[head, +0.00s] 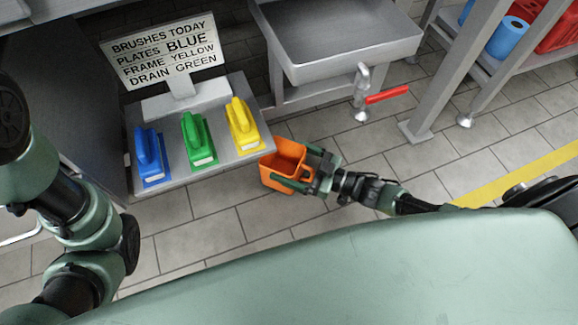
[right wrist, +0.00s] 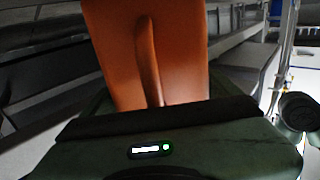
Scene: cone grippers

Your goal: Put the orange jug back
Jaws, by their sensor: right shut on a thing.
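The orange jug (head: 282,162) is an open-topped container in the head view, just right of the shelf with the brushes and above the tiled floor. My right gripper (head: 304,174) is shut on the orange jug at its right side, with its fingers against it. In the right wrist view the jug (right wrist: 185,45) fills the upper middle, with a raised vertical ridge facing the camera. The tips of the right gripper are hidden there. My left arm comes in at the left of the head view, but its gripper is out of view.
A grey shelf (head: 206,176) holds a blue brush (head: 150,158), a green brush (head: 198,138) and a yellow brush (head: 243,126). A sign (head: 164,52) stands behind them. A steel sink (head: 340,35) has a drain valve with a red lever (head: 387,94).

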